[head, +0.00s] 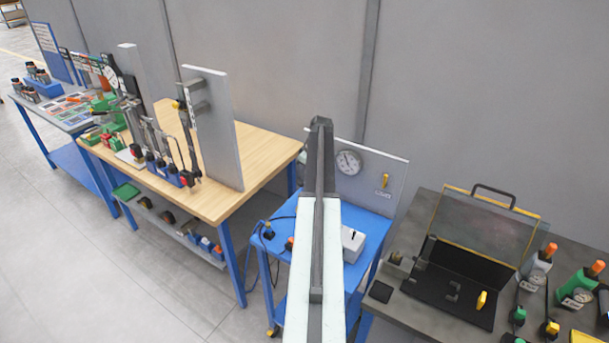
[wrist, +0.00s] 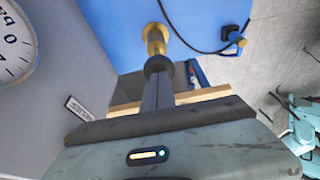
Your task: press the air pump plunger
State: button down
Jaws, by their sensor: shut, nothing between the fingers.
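My gripper (wrist: 158,80) is shut and empty in the wrist view, its fingers pointing toward the blue cart top. A brass-coloured upright part with a dark round knob (wrist: 157,65), which looks like the air pump plunger, lies in line with the fingertips. The knob overlaps the fingertips in the picture; I cannot tell whether they touch. In the head view my arm covers the middle of the blue cart (head: 374,226), so the pump and my fingertips are not clear there.
A round pressure gauge (head: 349,162) is on the grey panel behind the cart, with a yellow lever (head: 385,180) beside it. A white box (head: 352,243) sits right of my arm. A wooden table (head: 222,203) stands left, a dark bench (head: 405,306) right.

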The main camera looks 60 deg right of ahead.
notch_tip(320, 180, down, 6)
jog(key=b, duration=0.5)
jog(key=shift+r, duration=0.15)
jog(key=shift+s+a, duration=0.1)
jog(key=shift+a, duration=0.05)
jog(key=shift+r, duration=0.2)
jog(key=shift+r+p, duration=0.4)
jog(key=shift+p, duration=0.1)
notch_tip(320, 180, up, 5)
jog(key=p, duration=0.5)
jog(key=p+v, duration=0.8)
jog(key=shift+s+r, duration=0.2)
